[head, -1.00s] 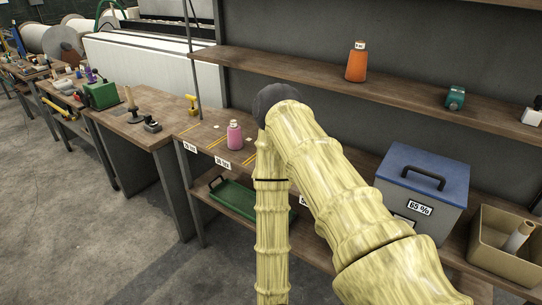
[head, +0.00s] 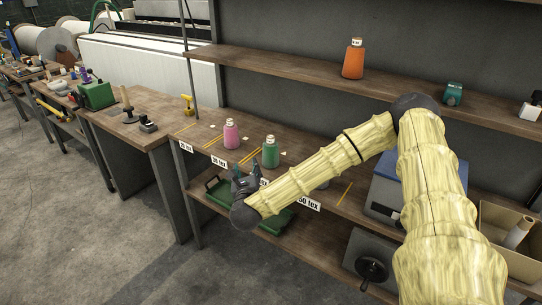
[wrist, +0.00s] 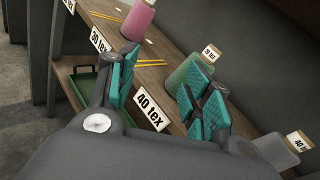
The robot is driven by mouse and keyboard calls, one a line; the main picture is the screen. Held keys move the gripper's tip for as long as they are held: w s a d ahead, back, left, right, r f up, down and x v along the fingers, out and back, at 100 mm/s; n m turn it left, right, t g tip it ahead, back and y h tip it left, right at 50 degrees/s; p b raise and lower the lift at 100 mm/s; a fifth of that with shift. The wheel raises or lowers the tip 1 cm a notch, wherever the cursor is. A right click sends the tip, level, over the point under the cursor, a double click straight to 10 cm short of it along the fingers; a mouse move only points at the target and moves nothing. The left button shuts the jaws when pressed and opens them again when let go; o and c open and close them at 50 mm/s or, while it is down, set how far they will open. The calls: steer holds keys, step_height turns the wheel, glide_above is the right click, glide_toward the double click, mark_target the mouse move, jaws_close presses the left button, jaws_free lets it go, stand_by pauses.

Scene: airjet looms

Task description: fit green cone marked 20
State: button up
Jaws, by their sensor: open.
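The green cone (head: 270,152) stands upright on the middle shelf, right of the pink cone (head: 231,134). In the wrist view the green cone (wrist: 186,76) has a pale top tag that seems to read 20 tex. It stands behind the 40 tex label (wrist: 151,110). My gripper (head: 243,182) is at the shelf's front edge, in front of and a little left of the green cone. Its teal-padded fingers are apart and empty in the wrist view (wrist: 158,76). The right finger partly covers the green cone's lower part; I cannot tell whether they touch.
The shelf's front edge (head: 250,176) carries tex labels, and yellow lines divide its top. A grey cone tagged 40 (wrist: 275,150) stands right of the green one. An orange cone (head: 353,62) is on the upper shelf. A green tray (head: 217,194) lies below.

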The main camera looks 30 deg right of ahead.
mark_target(270, 138)
steer(key=d+r+m+g+h, duration=0.1)
steer(key=d+r+m+h, duration=0.2)
steer(key=d+r+m, duration=0.3)
steer(key=shift+n, duration=0.3)
steer(key=p+x, duration=0.1)
steer(key=x, duration=0.2)
steer(key=d+f+p+x, duration=0.1)
steer(key=p+x, duration=0.1)
steer(key=x, duration=0.2)
steer(key=s+p+x, duration=0.1)
steer(key=p+x, duration=0.1)
steer(key=x, duration=0.1)
steer(key=shift+d+f, duration=0.15)
steer(key=shift+d, duration=0.15)
steer(key=shift+w+d+f, duration=0.15)
steer(key=shift+w+d, duration=0.25)
steer(key=shift+w, duration=0.1)
jaws_close()
